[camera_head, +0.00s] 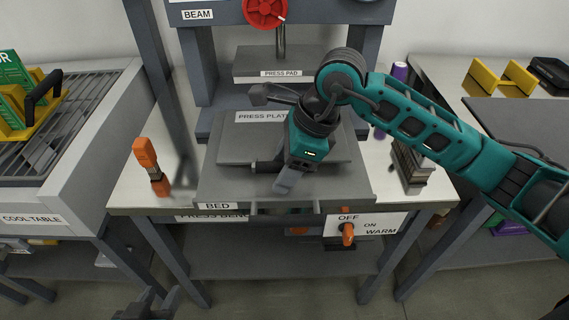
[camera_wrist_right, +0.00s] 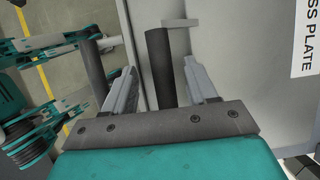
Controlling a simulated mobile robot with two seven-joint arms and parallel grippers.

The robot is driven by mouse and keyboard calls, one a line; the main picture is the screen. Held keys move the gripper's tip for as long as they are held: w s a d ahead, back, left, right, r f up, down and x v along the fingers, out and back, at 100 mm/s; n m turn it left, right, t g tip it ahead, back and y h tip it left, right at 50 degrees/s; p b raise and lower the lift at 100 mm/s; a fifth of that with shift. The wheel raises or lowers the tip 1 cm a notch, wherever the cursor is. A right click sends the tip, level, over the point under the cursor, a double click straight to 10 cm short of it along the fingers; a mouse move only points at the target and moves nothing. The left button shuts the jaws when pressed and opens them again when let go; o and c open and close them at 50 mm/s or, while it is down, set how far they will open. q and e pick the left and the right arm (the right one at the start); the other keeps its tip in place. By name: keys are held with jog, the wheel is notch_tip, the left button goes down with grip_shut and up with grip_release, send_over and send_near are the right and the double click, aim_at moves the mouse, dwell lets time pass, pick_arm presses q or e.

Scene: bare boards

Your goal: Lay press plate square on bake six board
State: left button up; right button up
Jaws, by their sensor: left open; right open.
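The grey press plate (camera_head: 232,143), labelled PRESS PLATE, lies on the press bed (camera_head: 222,188) under the raised press pad. Its label side also shows in the right wrist view (camera_wrist_right: 270,70). My right gripper (camera_head: 284,186) is over the plate's front edge, pointing down, with its fingers apart. In the right wrist view a dark bar (camera_wrist_right: 160,65), seemingly the plate's handle, stands between the open fingers; I cannot tell contact. My left gripper (camera_head: 148,306) is open and empty at the bottom edge, low in front of the bench. I cannot make out a bake six board.
The press pad (camera_head: 280,64) hangs above the bed, below a red wheel (camera_head: 265,12). Press uprights flank the bed. A cool table (camera_head: 75,175) is on the left; another bench with yellow holders (camera_head: 500,78) is on the right.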

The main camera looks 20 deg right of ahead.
jog(key=shift+f, duration=0.15)
pick_arm(q)
jog(key=shift+a+r+p, duration=0.25)
jog(key=shift+r+p, duration=0.2)
jog(key=shift+p, duration=0.35)
pick_arm(e)
jog(key=v, duration=1.3)
jog(key=shift+w+a, duration=0.1)
pick_arm(q)
jog(key=shift+s+a+r+p, duration=0.3)
jog(key=shift+a+p, duration=0.15)
jog(key=shift+p, duration=0.4)
pick_arm(e)
jog(key=v, duration=1.3)
pick_arm(q)
jog(key=shift+w+d+r, duration=0.1)
pick_arm(e)
jog(key=shift+a, duration=0.1)
